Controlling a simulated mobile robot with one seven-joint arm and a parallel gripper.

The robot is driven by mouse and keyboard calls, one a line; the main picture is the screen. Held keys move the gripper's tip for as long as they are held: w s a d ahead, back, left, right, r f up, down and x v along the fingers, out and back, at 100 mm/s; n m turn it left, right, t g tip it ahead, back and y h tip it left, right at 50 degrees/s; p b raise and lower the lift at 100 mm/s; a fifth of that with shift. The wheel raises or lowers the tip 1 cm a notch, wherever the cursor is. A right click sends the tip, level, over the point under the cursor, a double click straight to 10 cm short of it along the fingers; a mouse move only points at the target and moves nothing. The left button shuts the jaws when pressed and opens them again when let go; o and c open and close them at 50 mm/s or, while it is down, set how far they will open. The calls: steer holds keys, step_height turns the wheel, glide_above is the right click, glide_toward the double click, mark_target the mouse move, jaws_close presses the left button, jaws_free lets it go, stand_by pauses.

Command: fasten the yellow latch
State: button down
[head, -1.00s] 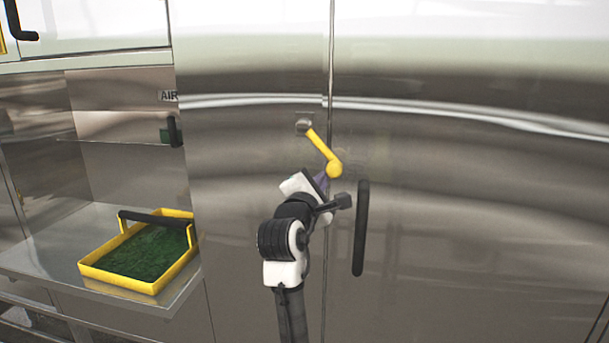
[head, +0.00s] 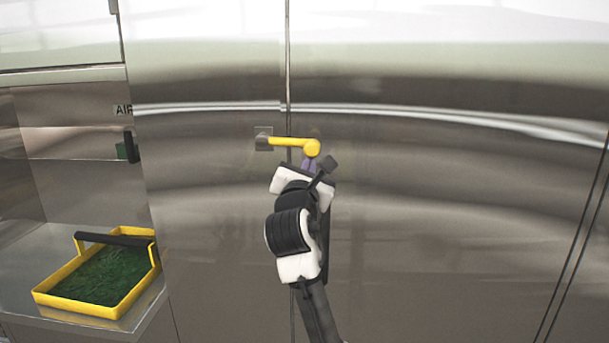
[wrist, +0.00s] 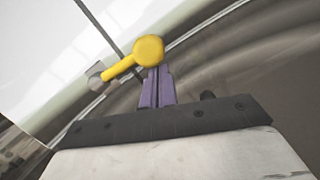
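The yellow latch (head: 290,142) is a short lever with a round knob. It lies nearly level, running from its grey pivot plate (head: 264,138) rightward across the vertical seam between the steel panels. My gripper (head: 309,163) is just below the knob, pointing up at it. In the wrist view the purple fingers (wrist: 157,88) are side by side, close together, with their tips at the underside of the latch's knob (wrist: 149,49). They seem to touch the knob from below rather than enclose it. The exact contact is hidden behind the knob.
A yellow tray (head: 40,296) with green contents and a dark handle sits on a steel shelf (head: 28,262) at the lower left. A small dark handle (head: 130,146) is above it. The steel panel right of the latch is clear.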

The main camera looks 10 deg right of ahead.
steer(key=shift+d+r, duration=0.15)
steer(key=shift+r, duration=0.25)
stand_by(0.3)
